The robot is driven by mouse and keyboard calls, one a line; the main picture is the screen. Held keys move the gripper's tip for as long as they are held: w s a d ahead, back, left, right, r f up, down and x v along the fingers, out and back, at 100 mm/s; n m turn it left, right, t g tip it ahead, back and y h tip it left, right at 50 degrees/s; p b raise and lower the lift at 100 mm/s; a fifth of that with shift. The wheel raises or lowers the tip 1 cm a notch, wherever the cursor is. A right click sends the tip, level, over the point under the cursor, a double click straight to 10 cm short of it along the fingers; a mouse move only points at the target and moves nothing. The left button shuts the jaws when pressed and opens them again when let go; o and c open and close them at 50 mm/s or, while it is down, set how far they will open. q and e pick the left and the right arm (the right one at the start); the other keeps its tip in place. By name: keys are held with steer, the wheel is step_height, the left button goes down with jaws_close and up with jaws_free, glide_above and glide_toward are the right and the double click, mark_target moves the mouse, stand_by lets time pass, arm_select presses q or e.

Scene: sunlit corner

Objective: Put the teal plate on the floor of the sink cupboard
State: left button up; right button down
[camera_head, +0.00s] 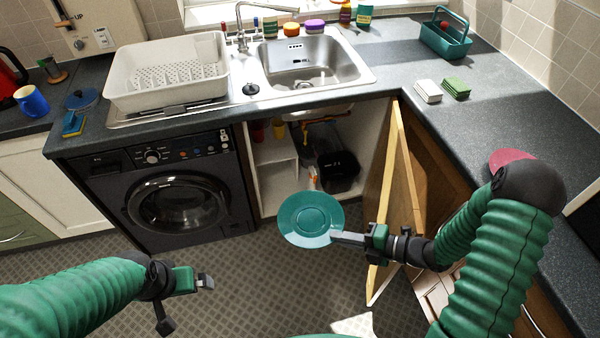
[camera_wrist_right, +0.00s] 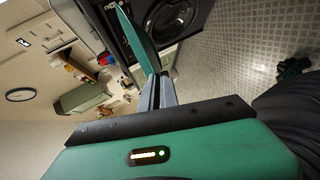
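The teal plate (camera_head: 311,219) is held up in front of the open sink cupboard (camera_head: 270,182). My right gripper (camera_head: 338,237) is shut on the plate's right rim. In the right wrist view the plate (camera_wrist_right: 134,38) shows nearly edge-on between the fingers (camera_wrist_right: 156,85). The plate covers part of the cupboard's front edge. The cupboard door (camera_head: 388,200) stands open to the right, close beside my right gripper. My left gripper (camera_head: 205,282) is at the lower left, away from the plate, and whether its fingers are apart is unclear.
Inside the cupboard are a dark bin (camera_head: 338,171) at the back right, a white shelf unit (camera_head: 275,165) at the left, and a bottle (camera_head: 313,178) near the middle. A black washing machine (camera_head: 165,190) stands left of the opening. Pipework hangs under the sink (camera_head: 312,68).

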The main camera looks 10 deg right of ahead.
step_height(320, 180, down, 42)
steer(key=b, duration=3.9)
steer(key=shift+s+a+r, duration=0.2)
steer(key=shift+s+r, duration=0.05)
steer(key=shift+s, duration=0.1)
